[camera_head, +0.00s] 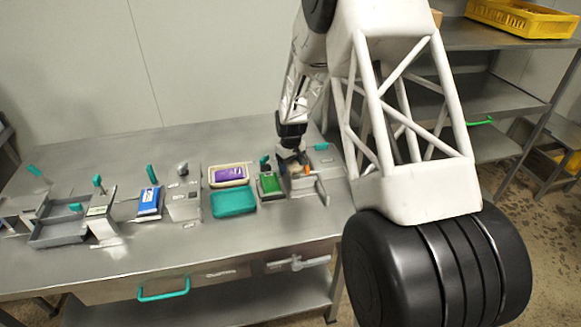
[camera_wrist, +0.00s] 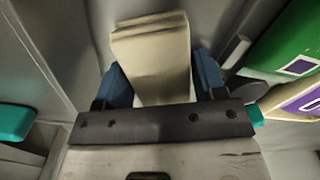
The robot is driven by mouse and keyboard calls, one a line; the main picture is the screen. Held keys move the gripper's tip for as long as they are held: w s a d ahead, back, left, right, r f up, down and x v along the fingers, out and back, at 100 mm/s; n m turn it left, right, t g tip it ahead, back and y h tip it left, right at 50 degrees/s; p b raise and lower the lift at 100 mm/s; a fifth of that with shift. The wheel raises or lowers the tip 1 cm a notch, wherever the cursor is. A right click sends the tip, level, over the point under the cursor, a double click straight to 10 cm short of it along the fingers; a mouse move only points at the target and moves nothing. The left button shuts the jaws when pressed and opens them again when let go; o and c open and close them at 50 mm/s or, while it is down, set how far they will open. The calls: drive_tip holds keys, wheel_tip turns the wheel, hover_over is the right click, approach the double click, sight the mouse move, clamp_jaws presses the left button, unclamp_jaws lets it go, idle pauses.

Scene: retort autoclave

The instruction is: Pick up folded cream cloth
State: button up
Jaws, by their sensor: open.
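The folded cream cloth (camera_wrist: 152,48) shows in the wrist view as a pale layered block with its folded edges at the top. My gripper (camera_wrist: 162,80) is open, with one blue fingertip on each side of the cloth's lower part. The fingers look very near its sides, but I cannot tell whether they touch it. In the head view my gripper (camera_head: 294,157) is low over the right end of the steel bench. The cloth cannot be clearly made out there.
On the steel bench (camera_head: 120,262), a green pack (camera_head: 270,184), a teal block (camera_head: 233,203) and a cream tray (camera_head: 213,184) with a purple pack (camera_head: 229,174) lie left of my gripper. Metal fixtures and a blue pack (camera_head: 149,200) stand farther left. The bench's back is clear.

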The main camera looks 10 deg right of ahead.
sight(291, 163)
drive_tip(key=shift+c, duration=0.5)
drive_tip(key=c, duration=0.5)
drive_tip(key=shift+r, duration=0.15)
drive_tip(key=shift+c, duration=0.2)
wheel_tip(291, 163, up, 10)
drive_tip(key=shift+f, duration=0.1)
drive_tip(key=o, duration=0.4)
drive_tip(key=shift+c, duration=1.2)
drive_tip(key=s+a+r, duration=0.1)
drive_tip(key=s+a, duration=0.8)
drive_tip(key=s, duration=0.2)
drive_tip(key=shift+s+r, duration=0.3)
drive_tip(key=shift+r, duration=0.1)
